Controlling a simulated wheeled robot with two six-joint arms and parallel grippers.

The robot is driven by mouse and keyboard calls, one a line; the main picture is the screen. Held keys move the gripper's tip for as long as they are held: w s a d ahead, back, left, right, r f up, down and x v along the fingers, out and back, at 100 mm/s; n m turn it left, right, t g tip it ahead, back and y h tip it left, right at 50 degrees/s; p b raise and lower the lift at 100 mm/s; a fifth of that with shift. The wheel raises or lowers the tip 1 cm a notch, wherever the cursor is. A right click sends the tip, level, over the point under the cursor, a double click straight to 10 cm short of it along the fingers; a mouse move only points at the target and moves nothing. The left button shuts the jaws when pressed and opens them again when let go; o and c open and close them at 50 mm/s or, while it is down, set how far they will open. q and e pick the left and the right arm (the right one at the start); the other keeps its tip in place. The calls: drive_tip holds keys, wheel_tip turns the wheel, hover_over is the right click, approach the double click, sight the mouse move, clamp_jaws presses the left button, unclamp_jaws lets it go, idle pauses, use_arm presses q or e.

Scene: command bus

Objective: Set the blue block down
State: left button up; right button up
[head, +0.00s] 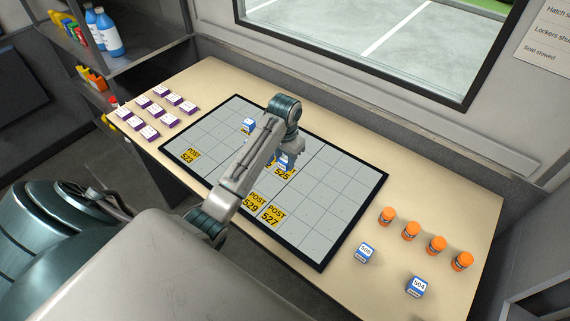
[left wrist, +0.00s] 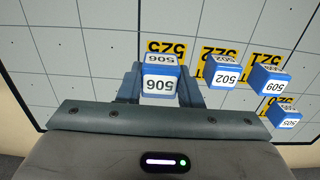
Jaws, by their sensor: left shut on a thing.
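My left gripper (head: 285,163) is over the middle of the gridded board (head: 335,215). It is shut on a blue block with a white top, numbered 506 (left wrist: 159,77), also visible in the head view (head: 284,159). The block is between the fingers, beside the yellow POST 525 label (head: 283,173), which also shows in the left wrist view (left wrist: 166,47). I cannot tell whether the block touches the board. My arm hides part of the board in the head view. My right gripper is not in view.
Blue blocks 502 (left wrist: 227,73), 509 (left wrist: 271,80) and 505 (left wrist: 285,117) stand close beside the gripper. Labels POST 529 (head: 254,202), 527 (head: 271,215) and 523 (head: 190,156) lie on the board. Orange jars (head: 411,231), two loose blue blocks (head: 416,286) and purple-edged blocks (head: 155,111) flank it.

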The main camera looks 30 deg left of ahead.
sight(285, 163)
use_arm(q)
drive_tip(key=shift+w+a+r, duration=0.1)
drive_tip(key=shift+w+a, duration=0.15)
drive_tip(key=shift+w, duration=0.15)
drive_tip(key=shift+w+a, duration=0.1)
drive_tip(key=shift+f+p, duration=0.35)
wheel_tip(285, 163, down, 3)
drive_tip(key=shift+r+p, duration=0.1)
drive_tip(key=shift+p, duration=0.4)
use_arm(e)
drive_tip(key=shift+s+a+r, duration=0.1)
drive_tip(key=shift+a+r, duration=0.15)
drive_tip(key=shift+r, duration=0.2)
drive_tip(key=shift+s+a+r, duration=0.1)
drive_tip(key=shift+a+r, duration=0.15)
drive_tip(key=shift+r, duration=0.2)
use_arm(q)
drive_tip(key=shift+f, duration=0.2)
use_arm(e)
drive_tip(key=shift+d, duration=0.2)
use_arm(q)
drive_tip(key=o, duration=1)
drive_tip(key=shift+o, duration=0.2)
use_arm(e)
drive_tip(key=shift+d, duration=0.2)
